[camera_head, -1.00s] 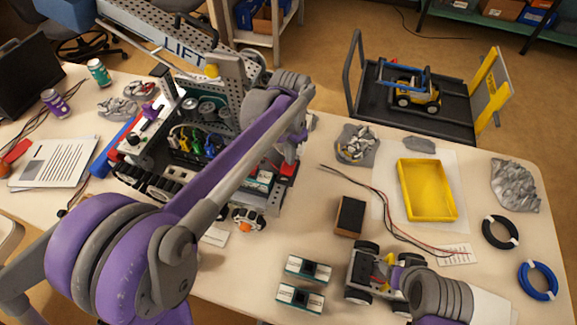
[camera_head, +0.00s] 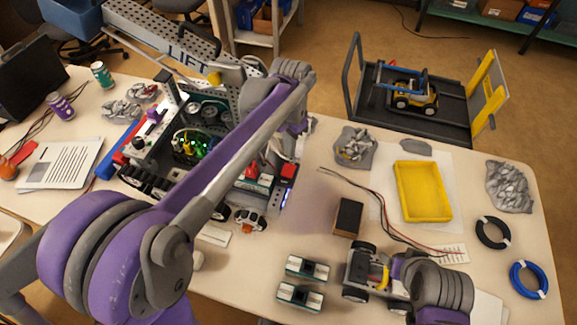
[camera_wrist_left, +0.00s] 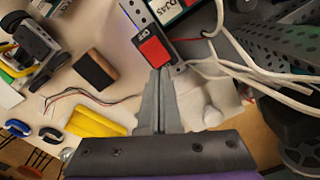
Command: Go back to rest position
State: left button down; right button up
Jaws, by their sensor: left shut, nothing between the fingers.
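My left arm crosses the head view from the lower left, over the large wheeled robot marked LIFT (camera_head: 188,58). Its gripper (camera_wrist_left: 160,72) is shut and empty in the left wrist view, with the fingertips close to a red switch (camera_wrist_left: 153,50) on that robot. I cannot tell whether they touch it. In the head view the red switch (camera_head: 288,170) is at the robot's right side, and the arm partly hides the left gripper. Green lights and a blue strip glow on the robot. Part of my right arm shows at the lower right; its fingers are hidden.
A small wheeled chassis (camera_head: 362,273) sits beside my right arm. Two green-and-white modules (camera_head: 306,268), a dark block (camera_head: 348,217), loose wires and a yellow tray (camera_head: 443,213) are on the table. A cart (camera_head: 420,125) stands behind it.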

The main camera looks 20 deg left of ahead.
pick_arm(q)
jog(key=shift+r+p, duration=0.3)
jog(key=shift+r, duration=0.5)
jog(key=s+a+f+n+t, duration=0.2)
jog(key=s+n, duration=0.1)
jog(key=s, duration=0.7)
jog(key=s+a+f+n+t, duration=0.2)
jog(key=s+f+n+t, duration=0.1)
jog(key=s, duration=0.7)
jog(key=shift+a+f, duration=0.2)
jog(key=shift+a, duration=0.2)
